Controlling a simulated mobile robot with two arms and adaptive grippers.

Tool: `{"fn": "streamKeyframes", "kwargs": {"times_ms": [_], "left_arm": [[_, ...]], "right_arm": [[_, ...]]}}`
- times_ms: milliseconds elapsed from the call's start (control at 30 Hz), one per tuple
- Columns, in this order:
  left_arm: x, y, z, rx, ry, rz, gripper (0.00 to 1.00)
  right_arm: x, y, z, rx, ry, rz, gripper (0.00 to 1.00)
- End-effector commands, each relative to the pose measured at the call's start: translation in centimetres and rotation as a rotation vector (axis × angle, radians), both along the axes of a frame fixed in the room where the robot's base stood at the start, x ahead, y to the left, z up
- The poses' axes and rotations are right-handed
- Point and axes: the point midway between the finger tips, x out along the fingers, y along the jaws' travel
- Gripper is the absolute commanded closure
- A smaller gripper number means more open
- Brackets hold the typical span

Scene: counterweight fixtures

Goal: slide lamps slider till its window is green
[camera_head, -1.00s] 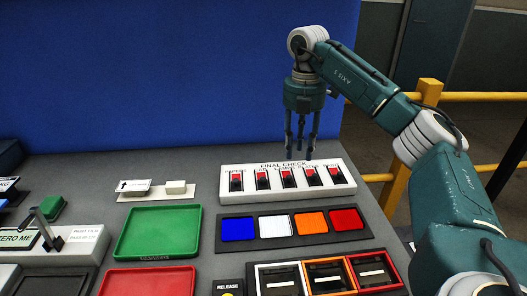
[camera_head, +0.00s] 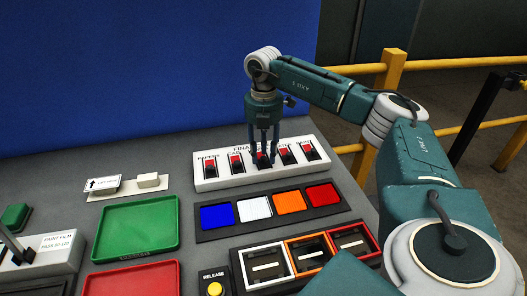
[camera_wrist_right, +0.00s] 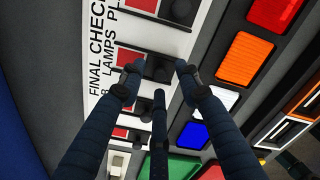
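The white FINAL CHECK panel (camera_head: 208,184) carries a row of several sliders with black knobs and red windows. The lamps slider is in the middle of the row; its black knob (camera_wrist_right: 160,68) and red window (camera_wrist_right: 129,58) show in the right wrist view beside the LAMPS label. My right gripper (camera_head: 264,157) points down over this slider in the head view and partly hides it. In the wrist view its dark fingers (camera_wrist_right: 158,82) are spread on different sides of the knob, with visible gaps. I cannot tell whether any finger touches it. My left gripper is out of view.
A strip of blue, white, orange and red pads (camera_head: 254,208) lies in front of the panel. Nearer are framed bins (camera_head: 268,266), a RELEASE button (camera_head: 214,289), a green tray (camera_head: 137,228) and a red tray (camera_head: 132,281). A blue wall (camera_head: 120,70) stands behind.

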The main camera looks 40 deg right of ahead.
Motion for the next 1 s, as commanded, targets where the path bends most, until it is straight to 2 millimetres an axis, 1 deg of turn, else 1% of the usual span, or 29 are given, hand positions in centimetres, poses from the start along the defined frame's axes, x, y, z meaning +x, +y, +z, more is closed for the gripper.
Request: {"fn": "streamKeyframes", "kwargs": {"times_ms": [267,333,433,467,733,1000], "left_arm": [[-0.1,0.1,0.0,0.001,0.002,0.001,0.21],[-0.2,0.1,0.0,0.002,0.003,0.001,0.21],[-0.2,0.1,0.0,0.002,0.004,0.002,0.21],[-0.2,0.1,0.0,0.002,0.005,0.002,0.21],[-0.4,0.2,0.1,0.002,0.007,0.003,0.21],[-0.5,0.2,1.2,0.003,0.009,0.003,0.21]], "right_arm": [[0.0,0.0,-0.3,0.0,0.0,0.0,0.67],[0.0,0.0,-0.2,0.0,0.0,0.0,0.77],[0.0,0.0,-0.2,0.0,0.0,0.0,0.96],[0.0,0.0,-0.2,0.0,0.0,0.0,1.0],[0.3,-0.1,-0.1,0.0,-0.001,-0.002,1.0],[3.4,-1.6,0.2,0.004,-0.005,-0.003,1.0]]}}
